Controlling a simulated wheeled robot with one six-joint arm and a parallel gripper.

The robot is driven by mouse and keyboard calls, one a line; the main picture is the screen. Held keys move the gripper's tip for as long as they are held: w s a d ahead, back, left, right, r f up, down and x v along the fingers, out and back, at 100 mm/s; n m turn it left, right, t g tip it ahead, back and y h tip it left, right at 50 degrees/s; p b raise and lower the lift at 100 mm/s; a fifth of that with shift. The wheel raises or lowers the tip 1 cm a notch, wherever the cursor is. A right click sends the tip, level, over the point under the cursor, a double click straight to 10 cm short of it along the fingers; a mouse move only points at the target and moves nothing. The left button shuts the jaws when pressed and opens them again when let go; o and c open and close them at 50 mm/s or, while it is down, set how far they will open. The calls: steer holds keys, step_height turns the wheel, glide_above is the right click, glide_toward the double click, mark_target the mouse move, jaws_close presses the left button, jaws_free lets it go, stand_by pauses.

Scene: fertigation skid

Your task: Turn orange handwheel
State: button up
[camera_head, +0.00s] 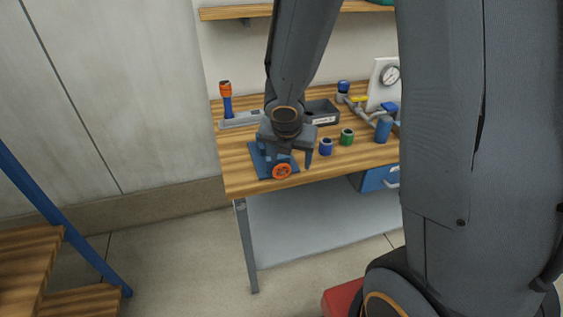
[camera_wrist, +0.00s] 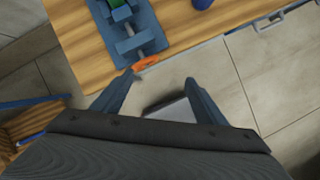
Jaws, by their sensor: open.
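The orange handwheel (camera_head: 282,171) is on the front of a blue base plate (camera_head: 259,164) near the bench's front left edge. In the wrist view the orange handwheel (camera_wrist: 146,63) shows edge-on at the end of a grey shaft, at the edge of the wooden top. My gripper (camera_head: 300,163) is above the blue base in the head view and hides part of it. In the wrist view my gripper (camera_wrist: 160,80) is open and empty, its fingers apart below the handwheel. I cannot tell whether a finger touches the handwheel.
On the wooden bench (camera_head: 238,178) stand a blue cup (camera_head: 326,147), a green cup (camera_head: 347,137) and an orange-and-blue tool (camera_head: 226,99). A grey bin (camera_head: 322,112) and pipework with a gauge (camera_head: 390,75) are behind. Wooden steps (camera_head: 30,262) with a blue rail are at left.

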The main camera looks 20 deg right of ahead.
mark_target(282, 167)
steer(key=w+f+n+b, duration=0.1)
steer(key=f+n, duration=0.1)
steer(key=w+f+n+b, duration=0.1)
steer(key=w+f+n, duration=0.1)
steer(key=f, duration=0.1)
steer(key=w+a+f+n+b, duration=0.1)
steer(key=w+f+n, duration=0.1)
steer(key=shift+f+n+t+y+b, duration=0.25)
steer(key=shift+n+t+y+b, duration=0.05)
steer(key=shift+n+b, duration=0.1)
steer(key=c, duration=1)
steer(key=shift+c, duration=0.2)
